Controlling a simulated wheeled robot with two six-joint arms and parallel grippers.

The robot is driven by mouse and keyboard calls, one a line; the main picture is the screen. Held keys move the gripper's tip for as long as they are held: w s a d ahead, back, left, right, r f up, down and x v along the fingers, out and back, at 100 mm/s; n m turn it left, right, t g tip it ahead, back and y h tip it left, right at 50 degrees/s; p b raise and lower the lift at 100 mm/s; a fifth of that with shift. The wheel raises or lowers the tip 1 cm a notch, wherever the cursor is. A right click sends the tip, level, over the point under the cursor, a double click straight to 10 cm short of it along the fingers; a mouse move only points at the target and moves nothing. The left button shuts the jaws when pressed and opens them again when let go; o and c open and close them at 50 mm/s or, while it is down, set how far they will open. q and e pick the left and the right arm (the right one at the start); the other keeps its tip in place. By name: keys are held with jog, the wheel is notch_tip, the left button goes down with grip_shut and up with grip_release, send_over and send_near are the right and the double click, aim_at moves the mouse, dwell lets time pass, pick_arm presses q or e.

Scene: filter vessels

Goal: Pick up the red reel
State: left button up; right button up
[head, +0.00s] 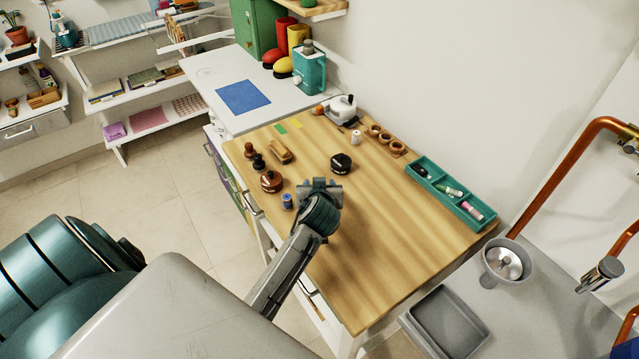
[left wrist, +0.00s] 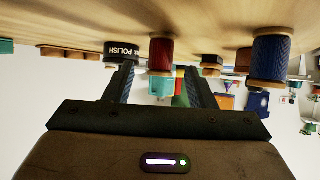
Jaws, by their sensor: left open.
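The red reel (left wrist: 161,54) shows in the left wrist view, where the picture is upside down. It stands upright on the wooden tabletop, with pale wooden ends. In that view it lies between the two fingers of my left gripper (left wrist: 160,72), with a gap on each side. I cannot tell whether the fingertips reach around it. In the head view my left gripper (head: 320,186) is low over the table, open, and the red reel is hidden, likely by the gripper. My right gripper is in neither view.
A blue reel (head: 287,201) stands close on the left of the gripper. A black polish tin (head: 341,163) is just beyond. A brown round pot (head: 271,181) and a wooden brush (head: 280,151) are farther left. A teal tray (head: 450,192) lies right. The table's near part is clear.

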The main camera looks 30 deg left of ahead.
pick_arm(q)
jog(key=shift+x, duration=1.3)
jog(key=shift+s, duration=0.1)
jog(key=c, duration=1)
jog(key=shift+c, duration=0.2)
